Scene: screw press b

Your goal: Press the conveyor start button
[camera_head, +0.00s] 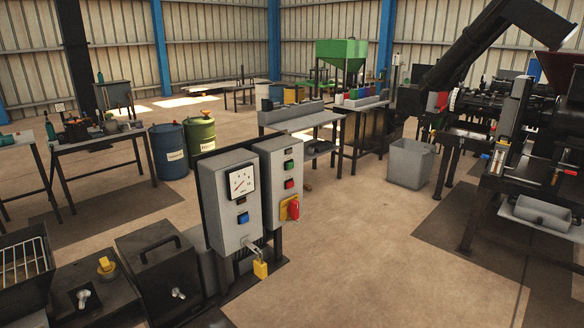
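Two grey control boxes stand side by side on posts in the middle foreground. The right control box (271,160) carries a green button (289,165), a red button (289,184) below it, and a red rotary switch (293,209) on a yellow plate. A small dark element sits above the green button. The left control box (218,215) has a white dial gauge (241,183) and a blue button (243,218). A yellow padlock (261,268) hangs at its lower edge. The labels are too small to read, so I cannot tell which is the conveyor start button. Neither gripper is in view.
Dark machine housings (160,262) and a wire basket (24,265) fill the lower left. Blue and green drums (201,135) and a bench (95,142) stand behind. A grey bin (410,163) and the screw press (500,105) are at right. The floor right of the boxes is clear.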

